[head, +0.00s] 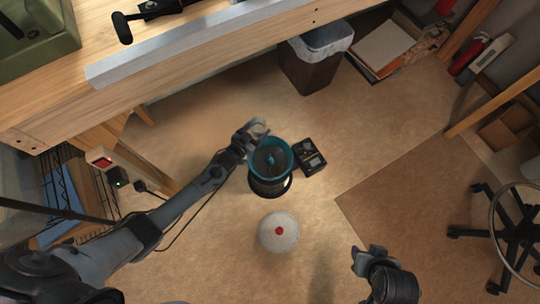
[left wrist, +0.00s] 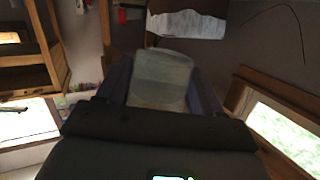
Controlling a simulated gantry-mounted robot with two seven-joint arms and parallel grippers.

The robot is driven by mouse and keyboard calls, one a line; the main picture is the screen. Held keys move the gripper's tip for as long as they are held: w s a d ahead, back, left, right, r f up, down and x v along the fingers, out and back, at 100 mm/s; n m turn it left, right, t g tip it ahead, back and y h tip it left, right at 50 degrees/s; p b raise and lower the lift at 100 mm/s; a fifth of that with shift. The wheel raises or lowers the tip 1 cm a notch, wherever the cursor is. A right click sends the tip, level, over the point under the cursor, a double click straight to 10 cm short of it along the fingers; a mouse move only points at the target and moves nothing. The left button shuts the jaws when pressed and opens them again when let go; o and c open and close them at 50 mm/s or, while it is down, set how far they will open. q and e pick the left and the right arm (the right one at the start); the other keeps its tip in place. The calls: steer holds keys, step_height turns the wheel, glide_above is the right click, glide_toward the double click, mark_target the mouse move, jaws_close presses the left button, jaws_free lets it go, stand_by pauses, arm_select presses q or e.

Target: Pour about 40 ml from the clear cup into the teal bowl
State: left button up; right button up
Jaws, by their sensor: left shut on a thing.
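The clear cup (head: 259,127) is held in my left gripper (head: 252,130), at the upper left edge of the teal bowl. In the left wrist view the cup (left wrist: 160,78) is translucent and sits between the two fingers (left wrist: 160,88). Its tilt and the liquid level in it are hard to tell. The teal bowl (head: 288,158) is on a round dark stand, with a dark inside and a small teal spot in its middle. My right gripper (head: 369,258) is at the lower right, away from the bowl and the cup; its jaw gap is unclear.
A black device (head: 311,157) is just right of the bowl. A pale round object with a red centre (head: 279,232) is below it. A wooden bench (head: 220,60) and a lined bin (head: 314,65) are at the top. A wheeled chair base (head: 500,225) is at the right.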

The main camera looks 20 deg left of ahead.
mark_target(262, 133)
arm_select(q)
steer(key=shift+s+d+r+m, duration=0.15)
steer(key=shift+r+m, duration=0.15)
steer(key=shift+r, duration=0.15)
steer(key=shift+s+d+m, duration=0.1)
steer(key=shift+d+m, duration=0.05)
steer(key=shift+m, duration=0.15)
steer(key=m+t, duration=0.1)
steer(key=s+d+r+m+b, duration=0.1)
steer(key=shift+s+d+r+m+t, duration=0.1)
steer(key=shift+d+r+m+t, duration=0.1)
steer(key=shift+d+m+t, duration=0.15)
steer(key=shift+s+d+f+m+b, duration=0.1)
steer(key=shift+f+m+b, duration=0.2)
steer(key=shift+b, duration=0.4)
steer(key=shift+s+d+r+m+t+b, duration=0.2)
steer(key=shift+m+t+b, duration=0.15)
steer(key=shift+m, duration=0.2)
steer(key=shift+s+d+r+m+t+b, duration=0.15)
steer(key=shift+m+t+b, duration=0.15)
steer(key=shift+m, duration=0.2)
steer(key=shift+d+r+m, duration=0.1)
steer(key=shift+r+m, duration=0.05)
steer(key=shift+m, duration=0.15)
